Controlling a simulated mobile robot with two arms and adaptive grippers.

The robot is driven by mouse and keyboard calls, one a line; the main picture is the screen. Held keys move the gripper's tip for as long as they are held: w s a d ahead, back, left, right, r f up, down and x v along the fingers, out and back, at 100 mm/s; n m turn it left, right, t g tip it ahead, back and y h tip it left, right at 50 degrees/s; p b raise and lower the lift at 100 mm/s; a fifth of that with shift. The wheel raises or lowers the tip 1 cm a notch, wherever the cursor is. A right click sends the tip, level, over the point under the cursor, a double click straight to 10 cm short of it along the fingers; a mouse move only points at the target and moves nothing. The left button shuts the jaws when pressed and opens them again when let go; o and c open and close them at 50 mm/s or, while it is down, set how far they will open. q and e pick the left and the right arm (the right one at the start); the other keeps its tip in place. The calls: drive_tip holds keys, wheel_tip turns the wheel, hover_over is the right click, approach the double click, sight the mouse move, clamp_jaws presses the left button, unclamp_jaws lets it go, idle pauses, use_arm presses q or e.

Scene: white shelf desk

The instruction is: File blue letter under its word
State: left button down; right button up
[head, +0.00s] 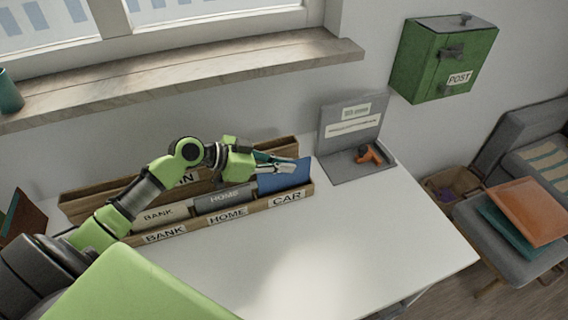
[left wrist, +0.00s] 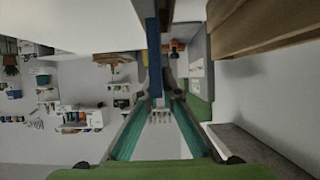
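The blue letter (head: 285,180) stands in the front row of the wooden letter rack (head: 233,224), behind the CAR label (head: 287,197). No word can be read on it. My left gripper (head: 284,166) is at its upper edge, with a finger on either side and a gap visible between them. The left wrist view shows the letter (left wrist: 153,50) edge-on between the teal fingers, which look slightly apart. A beige letter marked BANK (head: 158,215) stands behind the BANK label, and a grey one marked HOME (head: 222,199) behind the HOME label. My right gripper is not seen.
A grey tray (head: 352,170) with an upright sign and an orange-and-black object (head: 370,154) is right of the rack. A green POST box (head: 440,65) hangs on the wall. The white desk (head: 350,240) is clear in front. My arm hides part of the rack's back row.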

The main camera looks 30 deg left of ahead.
use_arm(q)
drive_tip(key=shift+f, duration=0.45)
drive_tip(key=c, duration=2.2)
unclamp_jaws()
drive_tip(key=v, duration=1.2)
drive_tip(key=shift+s, duration=0.1)
drive_tip(key=shift+f, duration=0.1)
